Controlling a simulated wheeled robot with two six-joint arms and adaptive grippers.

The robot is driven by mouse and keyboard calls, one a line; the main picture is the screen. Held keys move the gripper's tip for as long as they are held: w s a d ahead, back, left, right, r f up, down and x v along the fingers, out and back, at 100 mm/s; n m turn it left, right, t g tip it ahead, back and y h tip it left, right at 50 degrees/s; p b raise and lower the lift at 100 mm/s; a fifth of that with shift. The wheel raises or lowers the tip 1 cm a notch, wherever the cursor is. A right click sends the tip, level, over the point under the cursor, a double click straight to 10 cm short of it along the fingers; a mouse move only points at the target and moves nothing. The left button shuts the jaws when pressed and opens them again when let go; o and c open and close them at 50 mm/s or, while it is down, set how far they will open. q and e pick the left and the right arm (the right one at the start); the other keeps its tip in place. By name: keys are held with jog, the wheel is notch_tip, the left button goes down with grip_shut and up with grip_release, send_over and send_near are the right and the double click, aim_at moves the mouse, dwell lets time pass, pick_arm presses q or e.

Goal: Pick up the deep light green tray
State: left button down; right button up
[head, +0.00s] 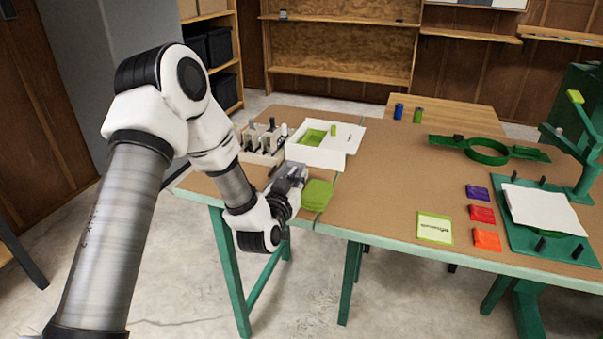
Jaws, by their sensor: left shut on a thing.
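A light green tray (317,196) is near the front edge of the brown table, left of the middle. My left gripper (298,183) reaches it from the left and is shut on its left side. The fingertips are small and partly hidden by the wrist, and I cannot tell whether the tray is lifted or still touches the table. My right gripper is not in view.
A white box (340,152) with a green insert (313,137) stands just behind the tray. A holder with dark-handled tools (262,142) is left of it. A green card (434,228), coloured packets (482,214) and a green press (548,225) are at right. The table's middle is clear.

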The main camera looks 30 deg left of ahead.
pick_arm(q)
jog(key=shift+s+d+r, duration=0.15)
jog(key=shift+s+r, duration=0.2)
jog(key=shift+s, duration=0.1)
jog(key=shift+f, duration=0.15)
jog(key=c, duration=1.6)
grip_release()
jog(key=shift+w+f, duration=0.15)
jog(key=shift+f, duration=0.15)
jog(key=o, duration=0.4)
jog(key=shift+w, duration=0.2)
jog(key=shift+s+r, duration=0.15)
